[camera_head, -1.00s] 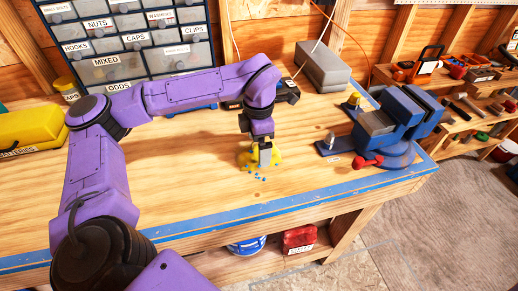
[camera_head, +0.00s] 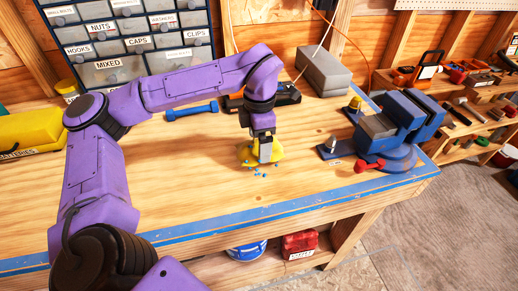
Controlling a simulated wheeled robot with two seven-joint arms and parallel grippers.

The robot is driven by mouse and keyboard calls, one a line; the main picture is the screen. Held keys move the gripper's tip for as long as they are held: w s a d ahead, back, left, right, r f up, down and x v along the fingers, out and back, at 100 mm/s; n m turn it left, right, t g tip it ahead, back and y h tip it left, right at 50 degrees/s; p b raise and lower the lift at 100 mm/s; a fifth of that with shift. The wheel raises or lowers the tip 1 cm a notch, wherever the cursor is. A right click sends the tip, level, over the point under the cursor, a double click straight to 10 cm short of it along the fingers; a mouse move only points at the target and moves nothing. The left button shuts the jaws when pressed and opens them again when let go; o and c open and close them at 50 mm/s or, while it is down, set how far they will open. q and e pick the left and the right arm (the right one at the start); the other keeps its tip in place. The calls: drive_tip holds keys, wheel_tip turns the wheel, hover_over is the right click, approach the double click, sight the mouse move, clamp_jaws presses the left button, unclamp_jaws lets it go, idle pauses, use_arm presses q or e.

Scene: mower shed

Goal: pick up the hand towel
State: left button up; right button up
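A yellow cloth, which looks like the hand towel (camera_head: 277,152), is bunched up over the middle of the workbench. My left gripper (camera_head: 265,151) points down at it from above, with grey fingers in front of the cloth. The cloth gathers on both sides of the fingers, and the gripper appears shut on it. The cloth is at or just above the bench top; the gap is too small to tell. Several small blue bits (camera_head: 258,174) lie on the wood just in front of it. My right gripper is not in view.
A blue vise (camera_head: 405,120) with a red handle stands to the right. A blue dumbbell-like bar (camera_head: 191,110), a dark device (camera_head: 285,95) and a grey block (camera_head: 322,68) lie behind. A yellow case (camera_head: 30,132) is at left. The front of the workbench (camera_head: 190,205) is clear.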

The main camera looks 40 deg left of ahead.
use_arm(q)
drive_tip(key=d+r+b, duration=0.1)
drive_tip(key=d+r, duration=0.3)
drive_tip(key=shift+r, duration=0.35)
drive_tip(key=d+r+b, duration=0.2)
drive_tip(key=d+r, duration=0.3)
drive_tip(key=d, duration=0.5)
drive_tip(key=shift+s+r, duration=0.15)
drive_tip(key=shift+s, duration=0.1)
drive_tip(key=shift+p, duration=0.85)
idle(1.2)
